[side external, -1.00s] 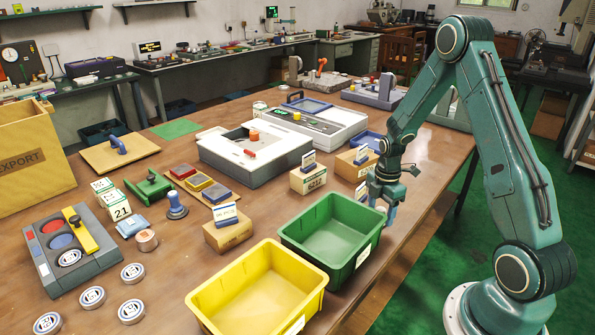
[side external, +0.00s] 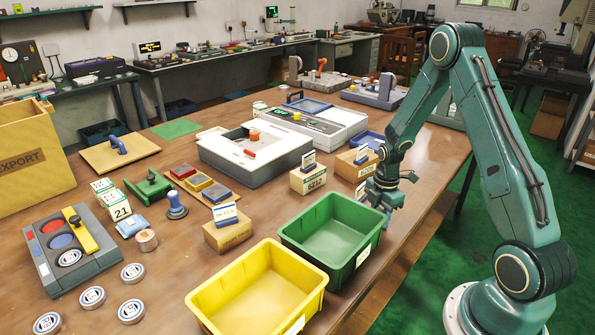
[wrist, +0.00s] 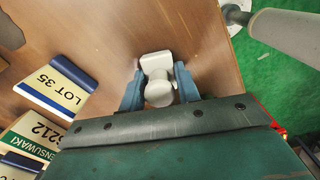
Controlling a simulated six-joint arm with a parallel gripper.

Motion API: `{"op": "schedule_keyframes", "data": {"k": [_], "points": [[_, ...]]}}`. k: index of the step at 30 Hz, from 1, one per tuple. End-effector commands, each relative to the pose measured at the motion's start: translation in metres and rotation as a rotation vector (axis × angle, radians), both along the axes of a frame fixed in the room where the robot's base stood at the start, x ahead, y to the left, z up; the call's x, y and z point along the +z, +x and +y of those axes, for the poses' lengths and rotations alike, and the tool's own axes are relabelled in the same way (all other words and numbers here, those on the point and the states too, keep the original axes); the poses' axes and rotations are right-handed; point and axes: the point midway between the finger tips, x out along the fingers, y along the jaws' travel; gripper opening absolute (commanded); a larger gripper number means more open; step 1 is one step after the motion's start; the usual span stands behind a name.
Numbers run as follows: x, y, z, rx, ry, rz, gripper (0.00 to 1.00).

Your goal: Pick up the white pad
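A white piece with a squarish part and a rounded knob, seemingly the white pad (wrist: 157,63), lies on the brown table in the wrist view. My gripper (wrist: 158,74) is over it, with one blue finger on each side and the piece between them. The fingers stand apart, with what look like narrow gaps beside the piece; firm contact does not show. In the side view my gripper (side external: 387,204) is low at the table's right edge, behind the green bin. The white piece is hidden there.
A green bin (side external: 292,238) and a yellow bin (side external: 207,293) stand in front of my gripper. Small boxes with label cards are to the left, including a LOT 35 card (wrist: 55,86). The table edge and green floor (wrist: 275,65) are close on the right.

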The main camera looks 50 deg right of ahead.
Motion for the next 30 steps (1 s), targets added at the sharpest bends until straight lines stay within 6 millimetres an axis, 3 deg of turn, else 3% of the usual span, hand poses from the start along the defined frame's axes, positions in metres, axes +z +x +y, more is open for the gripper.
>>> {"op": "schedule_keyframes", "data": {"k": [17,23,30], "points": [[0.007,0.000,0.000,0.000,0.000,0.000,0.09],[0.024,0.001,0.000,0.000,-0.002,-0.002,0.09],[0.062,0.000,0.000,0.000,-0.002,-0.003,0.09]]}}
